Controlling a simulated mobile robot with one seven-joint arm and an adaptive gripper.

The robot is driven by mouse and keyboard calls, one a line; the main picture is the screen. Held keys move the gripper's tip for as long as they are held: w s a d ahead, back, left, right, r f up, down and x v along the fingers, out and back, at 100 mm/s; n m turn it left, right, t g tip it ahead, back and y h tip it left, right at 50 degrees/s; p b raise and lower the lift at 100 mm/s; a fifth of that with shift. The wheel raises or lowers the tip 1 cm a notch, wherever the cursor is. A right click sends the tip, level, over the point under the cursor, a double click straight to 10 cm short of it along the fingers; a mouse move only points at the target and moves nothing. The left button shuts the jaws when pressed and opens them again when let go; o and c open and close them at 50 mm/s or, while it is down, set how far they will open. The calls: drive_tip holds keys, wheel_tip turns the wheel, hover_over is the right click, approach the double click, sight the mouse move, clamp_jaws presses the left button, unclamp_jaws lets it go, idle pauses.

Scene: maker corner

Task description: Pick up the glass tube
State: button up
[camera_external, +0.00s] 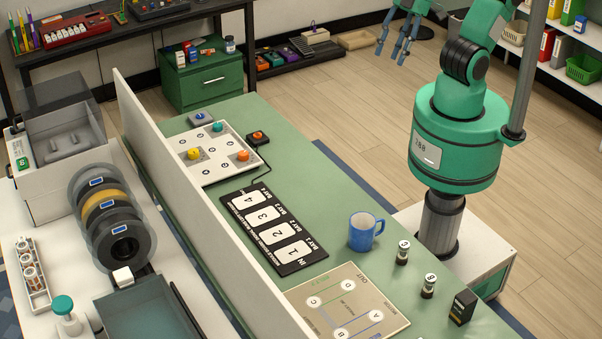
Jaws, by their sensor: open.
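My gripper (391,52) is at the top of the view, right of centre, with teal fingers spread apart and nothing seen between them. It is over the wooden floor, beyond the green worktop (300,165). I cannot clearly make out a glass tube. Two small dark-capped cylinders with number labels, one (402,253) and another (428,287), stand upright on the worktop near my base. They are too small to tell whether either is glass. My gripper is well apart from both.
A blue mug (362,232), a black box (462,307), a numbered black mat (273,226), a board with coloured knobs (208,150) and a lettered panel (350,310) occupy the worktop. A white partition (190,190) runs along its left edge. Green worktop between mat and mug is clear.

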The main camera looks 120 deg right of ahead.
drive_tip(key=w+a+f+g, duration=0.1)
drive_tip(key=w+a+f, duration=0.4)
drive_tip(key=n+g+b, duration=0.2)
drive_tip(key=g, duration=0.2)
hover_over(405, 244)
wheel_tip(405, 244, down, 29)
drive_tip(key=shift+s+d, duration=0.1)
drive_tip(key=shift+s, duration=0.05)
drive_tip(key=shift+f, duration=0.15)
wheel_tip(405, 244, down, 7)
drive_tip(key=shift+f+b, duration=0.15)
drive_tip(key=shift+b, duration=0.9)
drive_tip(key=shift+f, duration=0.55)
drive_tip(key=shift+f, duration=0.1)
drive_tip(key=shift+f+b, duration=0.95)
drive_tip(key=shift+f, duration=1.55)
